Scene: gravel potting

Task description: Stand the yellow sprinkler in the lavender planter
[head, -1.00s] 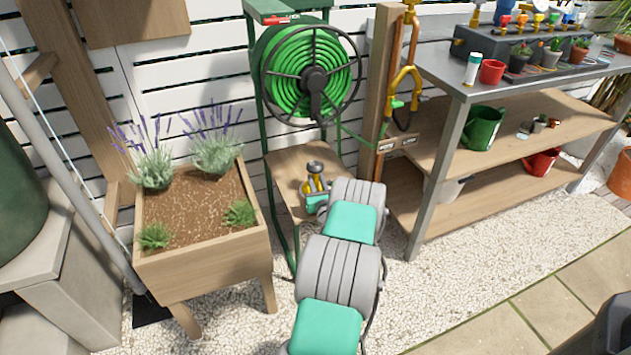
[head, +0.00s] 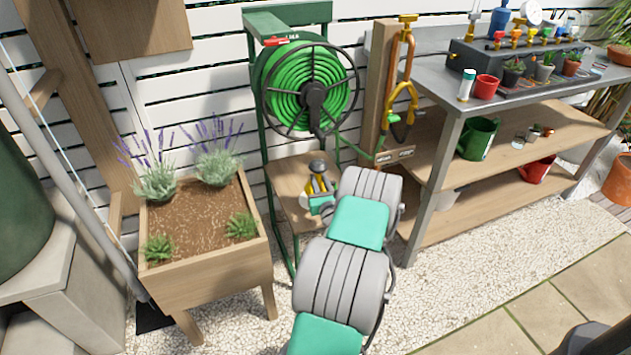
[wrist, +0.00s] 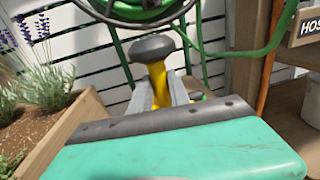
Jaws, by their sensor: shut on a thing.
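The yellow sprinkler (wrist: 157,80) with a dark grey round head is held between the fingers of my gripper (wrist: 163,92) in the wrist view. In the head view my gripper (head: 318,190) and the sprinkler (head: 317,168) are small, in front of the wooden shelf of the hose reel stand. My arm hides part of them, and I cannot tell how far the sprinkler is from the shelf. The lavender planter (head: 215,285) is a wooden box on legs, left of my gripper, with brown soil, two lavender plants at its back and two green tufts nearer the front.
The green hose reel (head: 308,88) stands behind my gripper on a green frame with a wooden shelf (head: 287,180). A wooden post with a yellow and orange hose fitting (head: 400,100) and a metal-topped bench (head: 440,75) are to the right. The soil's middle is clear.

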